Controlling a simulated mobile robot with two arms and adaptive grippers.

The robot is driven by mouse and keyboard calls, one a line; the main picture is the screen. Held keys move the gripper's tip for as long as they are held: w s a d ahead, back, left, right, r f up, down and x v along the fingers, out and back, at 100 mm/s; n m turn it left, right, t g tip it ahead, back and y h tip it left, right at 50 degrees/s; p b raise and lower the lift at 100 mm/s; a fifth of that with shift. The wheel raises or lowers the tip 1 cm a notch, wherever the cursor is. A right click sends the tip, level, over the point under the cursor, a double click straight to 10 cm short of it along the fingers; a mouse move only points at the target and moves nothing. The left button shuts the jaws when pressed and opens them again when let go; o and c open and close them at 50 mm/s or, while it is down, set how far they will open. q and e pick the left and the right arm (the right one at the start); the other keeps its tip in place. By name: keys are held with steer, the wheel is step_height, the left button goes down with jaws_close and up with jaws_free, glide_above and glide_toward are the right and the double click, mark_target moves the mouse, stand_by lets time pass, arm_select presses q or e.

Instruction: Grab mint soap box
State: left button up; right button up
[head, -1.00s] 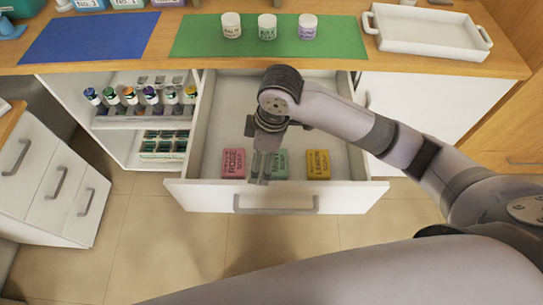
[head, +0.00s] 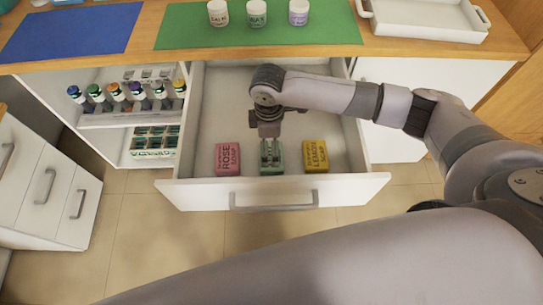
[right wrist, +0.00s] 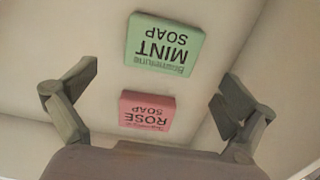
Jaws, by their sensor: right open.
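The mint soap box (head: 272,171) is a small pale green box lying in the open drawer, between a pink and a yellow one. It also shows in the right wrist view (right wrist: 164,45), label up and upside down in the picture. My right gripper (head: 269,150) is over the drawer and partly covers the mint box in the head view. In the right wrist view my right gripper (right wrist: 158,88) is open, its fingers wide apart with nothing held. The mint box appears beyond the fingertips, not gripped. My left gripper is not in view.
The pink rose soap (head: 214,158) lies left of the mint box and the yellow lemon soap (head: 316,157) right of it. The drawer's front panel (head: 330,190) stands close to the boxes. The countertop with jars (head: 257,13) is behind. The drawer's back part is empty.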

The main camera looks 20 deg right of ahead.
steer(key=shift+a+f+p, duration=0.15)
steer(key=shift+f, duration=1.45)
steer(key=shift+a+f+p, duration=0.1)
steer(key=shift+f+p, duration=0.05)
steer(key=shift+f, duration=1.4)
steer(key=shift+s, duration=0.1)
steer(key=c, duration=1.1)
steer(key=shift+c, duration=0.3)
steer(key=shift+r, duration=0.15)
